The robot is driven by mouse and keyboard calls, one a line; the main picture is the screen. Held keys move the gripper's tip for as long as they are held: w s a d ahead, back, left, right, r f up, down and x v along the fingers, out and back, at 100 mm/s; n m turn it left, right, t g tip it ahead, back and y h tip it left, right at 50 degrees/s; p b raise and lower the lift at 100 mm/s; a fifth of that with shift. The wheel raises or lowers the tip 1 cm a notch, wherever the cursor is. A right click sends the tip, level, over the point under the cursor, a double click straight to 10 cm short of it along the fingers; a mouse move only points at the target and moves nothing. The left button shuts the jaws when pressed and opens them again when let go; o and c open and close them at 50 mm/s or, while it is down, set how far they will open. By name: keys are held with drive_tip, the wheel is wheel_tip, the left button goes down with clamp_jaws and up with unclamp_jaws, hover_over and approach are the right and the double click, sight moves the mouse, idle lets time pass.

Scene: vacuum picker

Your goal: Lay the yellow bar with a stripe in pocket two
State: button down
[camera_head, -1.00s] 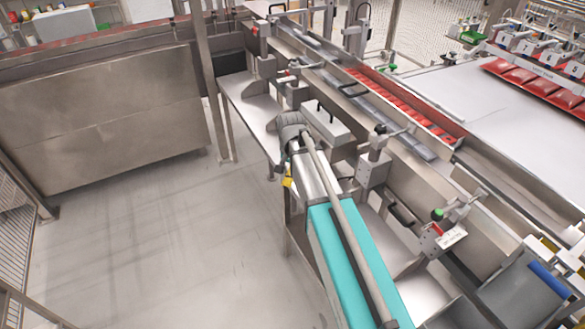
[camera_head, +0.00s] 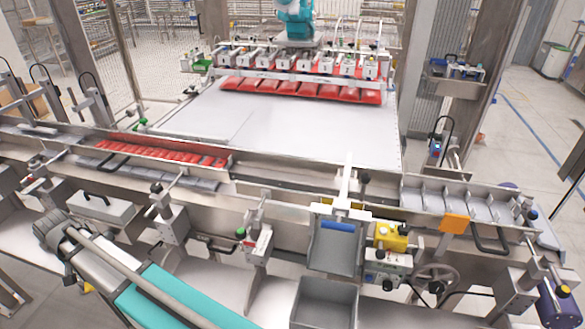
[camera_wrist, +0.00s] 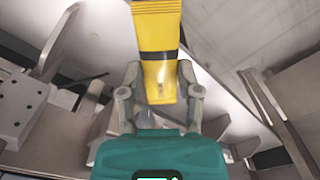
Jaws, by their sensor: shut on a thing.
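In the wrist view, my gripper (camera_wrist: 160,76) is shut on the yellow bar (camera_wrist: 157,28), with one finger on each side of it. The bar is a flat, shiny packet with a dark stripe across it and a crimped far end. It is held near its lower end and points away from my palm. In the head view, a metal row of pockets (camera_head: 423,187) with upright dividers stands at the right. I can read no pocket numbers on it. My gripper and the bar cannot be made out in the head view.
A grey chute with a blue roll (camera_head: 338,226) and a grey bin (camera_head: 325,291) stand in front of the line. Red packs (camera_head: 160,153) lie in a channel at the left. A yellow block (camera_head: 390,236) and an orange tag (camera_head: 455,223) are near the pockets.

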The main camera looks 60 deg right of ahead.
wheel_tip(320, 180, up, 20)
drive_tip(key=p, duration=1.8)
drive_tip(key=shift+p, duration=0.4)
drive_tip(key=shift+d, duration=0.1)
